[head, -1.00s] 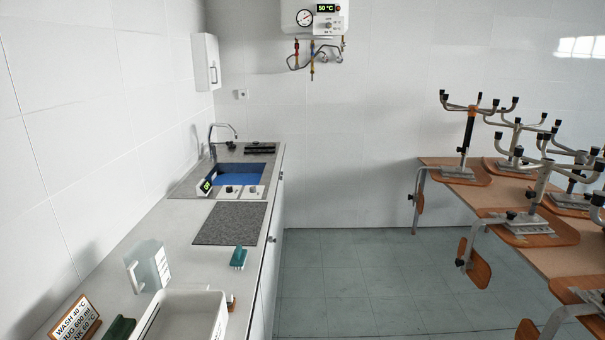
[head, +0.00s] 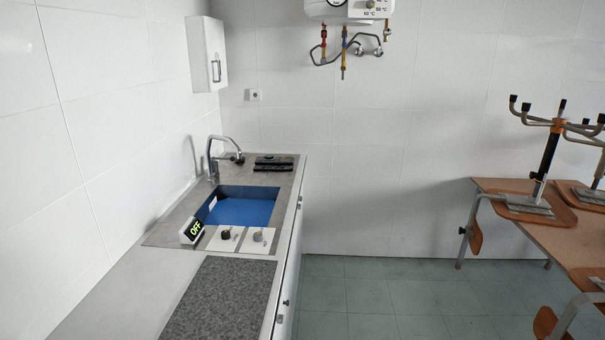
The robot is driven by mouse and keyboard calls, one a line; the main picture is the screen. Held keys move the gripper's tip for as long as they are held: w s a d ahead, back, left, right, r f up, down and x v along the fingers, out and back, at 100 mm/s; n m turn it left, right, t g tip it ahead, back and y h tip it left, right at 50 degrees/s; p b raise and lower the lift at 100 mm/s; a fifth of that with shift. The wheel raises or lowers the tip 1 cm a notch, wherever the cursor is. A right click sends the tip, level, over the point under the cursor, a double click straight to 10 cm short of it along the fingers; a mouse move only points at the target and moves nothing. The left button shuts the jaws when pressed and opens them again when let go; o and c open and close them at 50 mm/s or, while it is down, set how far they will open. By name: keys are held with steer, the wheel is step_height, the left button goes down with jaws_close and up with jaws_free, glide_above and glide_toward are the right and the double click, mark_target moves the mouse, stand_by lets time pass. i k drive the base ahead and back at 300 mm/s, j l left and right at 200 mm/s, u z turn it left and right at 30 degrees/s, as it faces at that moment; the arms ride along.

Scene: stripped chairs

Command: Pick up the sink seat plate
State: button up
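The sink (head: 240,211) is set in the grey counter at the left and its basin looks blue inside. A small pale thing (head: 212,203) shows at the basin's left side, too small to name. I cannot make out a seat plate in the sink from this angle; part of the basin's inside is hidden by its near edge. My gripper is not in view.
A tap (head: 213,155) stands behind the sink, with dark slats (head: 274,163) beside it. In front are a green "OFF" display (head: 194,231), two knobs (head: 243,238) and a speckled board (head: 219,302). Upturned chairs (head: 546,160) stand on desks (head: 590,240) at right. Floor (head: 385,290) between is clear.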

mark_target(268, 163)
steer(key=i, duration=2.1)
steer(key=i+u, duration=0.2)
steer(key=i, duration=0.3)
steer(key=i+l+u, duration=0.2)
steer(key=i, duration=0.3)
steer(key=i+l+u, duration=0.2)
steer(key=i, duration=0.3)
steer(key=i+l+u, duration=0.2)
steer(key=i+l, duration=0.15)
steer(key=i, duration=0.15)
steer(key=i+l+u, duration=0.6)
